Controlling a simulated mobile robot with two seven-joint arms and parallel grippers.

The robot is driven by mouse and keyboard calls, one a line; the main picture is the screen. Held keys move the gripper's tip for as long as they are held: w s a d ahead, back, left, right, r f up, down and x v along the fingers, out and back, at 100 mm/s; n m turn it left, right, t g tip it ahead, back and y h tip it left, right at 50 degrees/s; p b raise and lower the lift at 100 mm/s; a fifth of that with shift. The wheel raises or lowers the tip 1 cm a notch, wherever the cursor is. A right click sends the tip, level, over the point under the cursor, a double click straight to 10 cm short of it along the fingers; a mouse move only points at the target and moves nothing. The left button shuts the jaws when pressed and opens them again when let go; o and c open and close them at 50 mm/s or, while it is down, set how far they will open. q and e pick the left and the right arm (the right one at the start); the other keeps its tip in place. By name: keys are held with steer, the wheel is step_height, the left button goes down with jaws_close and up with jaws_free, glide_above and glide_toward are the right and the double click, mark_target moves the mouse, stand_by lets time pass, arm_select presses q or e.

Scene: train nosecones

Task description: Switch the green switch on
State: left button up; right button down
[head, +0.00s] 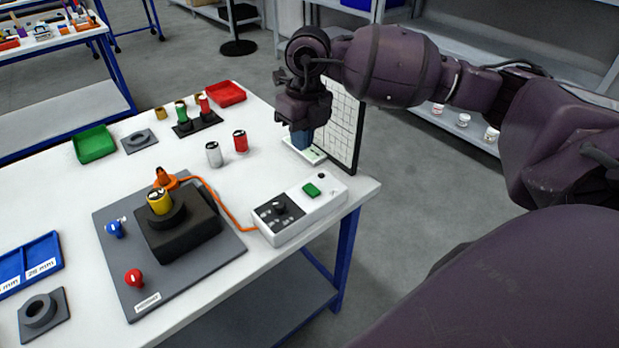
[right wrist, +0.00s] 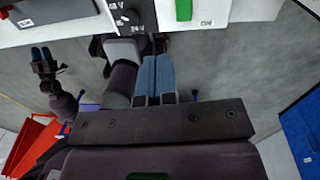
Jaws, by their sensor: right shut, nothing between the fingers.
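The green switch (head: 312,189) sits on top of a white power box (head: 327,205) near the table's right edge. I cannot tell which way it is set. It also shows at the top edge of the right wrist view (right wrist: 184,9). My right gripper (head: 302,140) points down with blue fingertips, beyond the box in the head view, apart from the switch. In the right wrist view its blue fingers (right wrist: 155,72) are pressed together and empty. My left gripper (right wrist: 41,53) shows small at the left of the right wrist view, its blue fingers apart.
A black dial (head: 279,208) is on the box. An orange cable (head: 227,208) runs to the black fixture (head: 182,235) on a grey plate. White and red cylinders (head: 214,154) stand nearby. A gridded board (head: 343,125) stands upright behind my right gripper.

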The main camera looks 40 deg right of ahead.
steer(key=shift+w+d+r+h, duration=0.15)
steer(key=shift+d+r+h, duration=0.2)
steer(key=shift+d, duration=0.25)
steer(key=shift+w+d+r+h, duration=0.1)
steer(key=shift+d+r+h, duration=0.2)
steer(key=shift+d, duration=0.25)
steer(key=shift+f, duration=0.1)
glide_toward(309, 187)
step_height(309, 187, down, 7)
steer(key=shift+s+d+r, duration=0.1)
steer(key=shift+d+r, duration=0.05)
steer(key=shift+f, duration=0.4)
